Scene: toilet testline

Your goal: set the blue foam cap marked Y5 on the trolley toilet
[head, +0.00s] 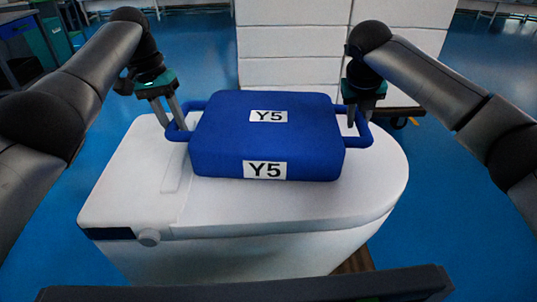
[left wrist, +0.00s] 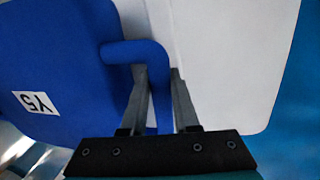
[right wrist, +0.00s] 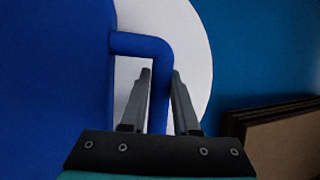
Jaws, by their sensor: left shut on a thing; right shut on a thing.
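The blue foam cap (head: 220,140) with Y5 labels on its top and front side is over the middle of the white toilet (head: 130,190). I cannot tell whether it rests on the lid or hovers just above it. My left gripper (head: 172,122) is shut on the cap's left handle, which also shows in the left wrist view (left wrist: 135,50). My right gripper (head: 354,122) is shut on the right handle, also seen in the right wrist view (right wrist: 145,44). The cap looks about level, and the toilet's left end and right rounded end stay uncovered.
A stack of white boxes (head: 290,50) stands right behind the toilet on a brown pallet (head: 400,113). A dark bar (head: 250,290) crosses the front edge of the head view. Blue floor (head: 460,190) is free on the right. A workbench (head: 20,45) stands far left.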

